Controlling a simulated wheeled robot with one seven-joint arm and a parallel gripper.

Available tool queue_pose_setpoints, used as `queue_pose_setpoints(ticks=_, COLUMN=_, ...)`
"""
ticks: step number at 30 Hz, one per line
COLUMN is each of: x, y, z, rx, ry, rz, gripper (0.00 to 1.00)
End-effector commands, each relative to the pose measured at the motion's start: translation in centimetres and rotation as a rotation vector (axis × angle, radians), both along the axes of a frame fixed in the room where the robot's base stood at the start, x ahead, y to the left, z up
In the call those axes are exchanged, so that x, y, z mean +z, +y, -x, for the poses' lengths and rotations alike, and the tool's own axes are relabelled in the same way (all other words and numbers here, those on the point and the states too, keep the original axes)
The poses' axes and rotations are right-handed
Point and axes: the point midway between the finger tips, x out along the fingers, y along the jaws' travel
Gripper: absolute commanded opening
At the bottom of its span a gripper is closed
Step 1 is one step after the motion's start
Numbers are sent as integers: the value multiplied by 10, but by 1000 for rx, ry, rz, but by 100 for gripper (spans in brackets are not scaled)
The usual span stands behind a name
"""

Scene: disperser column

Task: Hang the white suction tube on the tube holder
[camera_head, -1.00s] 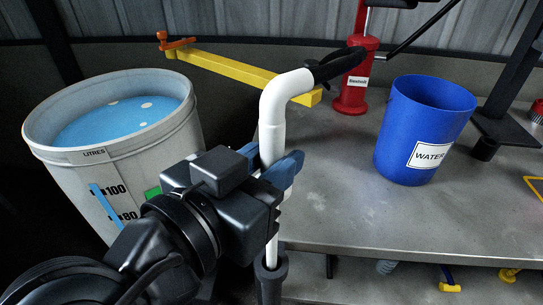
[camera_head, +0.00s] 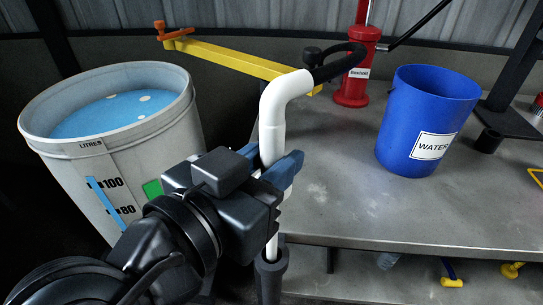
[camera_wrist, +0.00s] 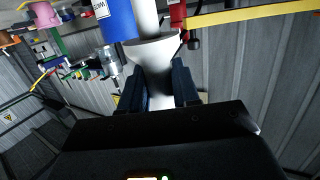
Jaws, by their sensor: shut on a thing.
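The white suction tube (camera_head: 272,115) stands roughly upright in the middle of the head view, bent at its top, with a black hose running from the bend to the right. My gripper (camera_head: 268,168) is shut on its upright part below the bend. The wrist view shows the tube (camera_wrist: 149,22) between my blue fingers (camera_wrist: 160,88). Lower down, a thin white length enters a dark sleeve (camera_head: 270,274); I cannot tell if this belongs to the tube. A yellow bar (camera_head: 232,60) with an orange end lies behind the tube; I cannot tell whether it is the tube holder.
A large white bucket (camera_head: 165,150) of blue liquid stands at left, close to my gripper. A blue WATER bucket (camera_head: 400,125) stands on the grey metal table (camera_head: 345,210) at right. A red post (camera_head: 356,85) stands at the back. The table's front middle is clear.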

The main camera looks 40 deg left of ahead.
Motion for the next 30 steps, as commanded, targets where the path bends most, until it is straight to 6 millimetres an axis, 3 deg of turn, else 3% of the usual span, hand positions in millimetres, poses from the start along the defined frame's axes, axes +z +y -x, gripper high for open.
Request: queue_pose_setpoints(ticks=30, x=-23, y=0, z=0, rx=0, ry=-1, rz=0, gripper=0)
